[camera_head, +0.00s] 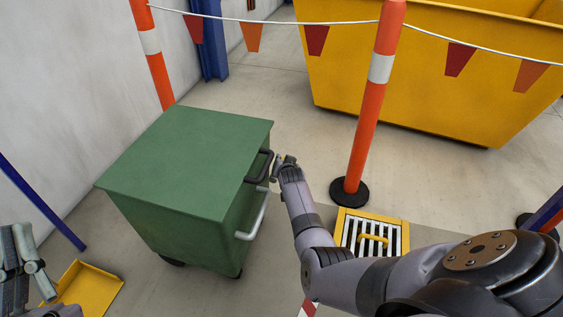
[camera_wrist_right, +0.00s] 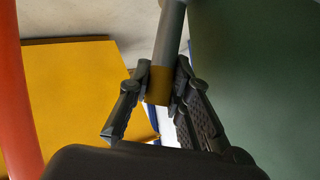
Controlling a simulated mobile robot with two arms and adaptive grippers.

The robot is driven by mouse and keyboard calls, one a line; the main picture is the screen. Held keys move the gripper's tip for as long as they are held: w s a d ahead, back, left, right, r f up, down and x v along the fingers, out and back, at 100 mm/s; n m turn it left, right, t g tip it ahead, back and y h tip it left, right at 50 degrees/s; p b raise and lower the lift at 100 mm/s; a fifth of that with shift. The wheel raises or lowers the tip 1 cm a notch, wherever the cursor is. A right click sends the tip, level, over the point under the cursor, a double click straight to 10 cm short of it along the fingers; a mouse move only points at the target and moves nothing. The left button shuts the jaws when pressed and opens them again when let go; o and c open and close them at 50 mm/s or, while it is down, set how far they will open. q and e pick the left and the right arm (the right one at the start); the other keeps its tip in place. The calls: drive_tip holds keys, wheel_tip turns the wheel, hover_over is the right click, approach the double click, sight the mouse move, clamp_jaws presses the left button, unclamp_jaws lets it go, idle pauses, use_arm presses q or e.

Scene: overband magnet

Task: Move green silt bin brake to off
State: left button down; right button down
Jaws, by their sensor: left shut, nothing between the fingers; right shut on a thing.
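The green silt bin (camera_head: 190,150) stands left of centre in the head view, its flat lid closed. A black handle (camera_head: 262,166) and a pale grey bar (camera_head: 255,218) stick out from its right side. My right gripper (camera_head: 279,163) is at that side, near the black handle. In the right wrist view, my right gripper (camera_wrist_right: 160,88) is shut on a grey lever (camera_wrist_right: 170,40) with a yellow end (camera_wrist_right: 159,84), beside the green bin wall (camera_wrist_right: 265,75). The brake's setting cannot be read. My left gripper (camera_head: 22,262) is shut and empty at the lower left, away from the bin.
A yellow skip (camera_head: 430,75) stands behind a flag line on orange posts (camera_head: 370,110). A yellow-framed floor grate (camera_head: 371,236) lies right of the bin. A yellow tray (camera_head: 90,290) is at lower left. A wall (camera_head: 70,80) runs along the left.

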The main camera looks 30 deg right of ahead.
drive_tip(key=shift+f, duration=0.1)
idle(0.3)
drive_tip(key=c, duration=1.4)
unclamp_jaws()
drive_tip(key=shift+c, duration=0.2)
drive_tip(key=v, duration=1.2)
